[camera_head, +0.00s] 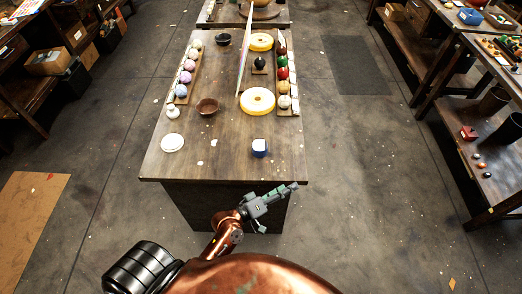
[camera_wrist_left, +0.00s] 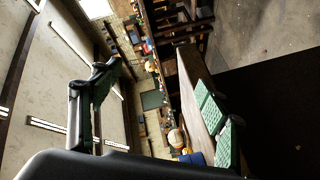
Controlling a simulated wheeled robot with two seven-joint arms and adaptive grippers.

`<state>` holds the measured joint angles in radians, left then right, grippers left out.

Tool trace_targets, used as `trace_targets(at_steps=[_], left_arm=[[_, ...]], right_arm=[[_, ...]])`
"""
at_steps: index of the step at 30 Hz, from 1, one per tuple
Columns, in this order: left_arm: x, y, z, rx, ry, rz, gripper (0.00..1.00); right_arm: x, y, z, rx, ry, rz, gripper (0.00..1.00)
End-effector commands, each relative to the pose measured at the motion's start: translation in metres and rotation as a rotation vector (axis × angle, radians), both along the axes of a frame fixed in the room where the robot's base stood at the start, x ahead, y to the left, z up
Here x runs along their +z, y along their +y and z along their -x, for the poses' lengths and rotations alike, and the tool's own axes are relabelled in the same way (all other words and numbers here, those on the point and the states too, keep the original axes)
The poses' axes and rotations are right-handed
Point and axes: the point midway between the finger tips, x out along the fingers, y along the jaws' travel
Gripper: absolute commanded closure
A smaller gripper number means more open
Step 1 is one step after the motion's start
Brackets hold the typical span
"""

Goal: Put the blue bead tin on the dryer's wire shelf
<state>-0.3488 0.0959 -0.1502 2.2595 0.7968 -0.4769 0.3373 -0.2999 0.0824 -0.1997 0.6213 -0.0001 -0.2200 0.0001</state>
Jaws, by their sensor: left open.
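The blue bead tin (camera_head: 259,148), small with a white top, stands near the front edge of the wooden table, right of its middle. A dark blue patch low in the left wrist view (camera_wrist_left: 192,158) may be the same tin. My left gripper (camera_head: 278,208) is open and empty, just in front of the table's front edge and nearer to me than the tin. Its two green-padded fingers are spread wide in the left wrist view (camera_wrist_left: 160,105). I cannot make out the dryer or its wire shelf in either view. My right gripper is not in view.
The table (camera_head: 225,165) also carries a white round lid (camera_head: 172,143), a brown bowl (camera_head: 207,107), yellow rings (camera_head: 257,101), rows of balls on both sides and a thin upright panel (camera_head: 245,55). Shelves (camera_head: 480,130) stand at the right, beyond open floor.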

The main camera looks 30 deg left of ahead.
Motion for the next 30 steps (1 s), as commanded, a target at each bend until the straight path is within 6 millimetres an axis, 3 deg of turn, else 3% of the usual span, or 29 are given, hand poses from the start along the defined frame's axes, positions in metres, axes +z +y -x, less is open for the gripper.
trace_targets(at_steps=[8, 12, 16, 19, 22, 27, 30], left_arm=[[0.075, 0.017, -0.035, 0.131, -0.176, 0.440, 0.31], [0.112, 0.045, -0.049, 0.228, -0.270, 0.765, 0.31], [0.128, 0.089, -0.060, 0.368, -0.347, 1.173, 0.31], [0.115, 0.123, -0.065, 0.510, -0.375, 1.513, 0.31], [0.085, 0.142, -0.066, 0.657, -0.371, 1.794, 0.31], [0.035, 0.145, -0.062, 0.870, -0.330, 2.089, 0.31], [0.019, 0.142, -0.059, 0.945, -0.311, 2.168, 0.31]], right_arm=[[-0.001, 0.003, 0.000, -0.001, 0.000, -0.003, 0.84], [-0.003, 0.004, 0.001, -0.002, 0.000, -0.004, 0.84], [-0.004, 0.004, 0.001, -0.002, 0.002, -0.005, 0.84], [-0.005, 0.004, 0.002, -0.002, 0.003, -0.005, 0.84], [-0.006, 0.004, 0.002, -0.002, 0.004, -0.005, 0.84], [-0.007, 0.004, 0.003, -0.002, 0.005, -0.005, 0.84], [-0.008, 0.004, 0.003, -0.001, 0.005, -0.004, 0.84]])
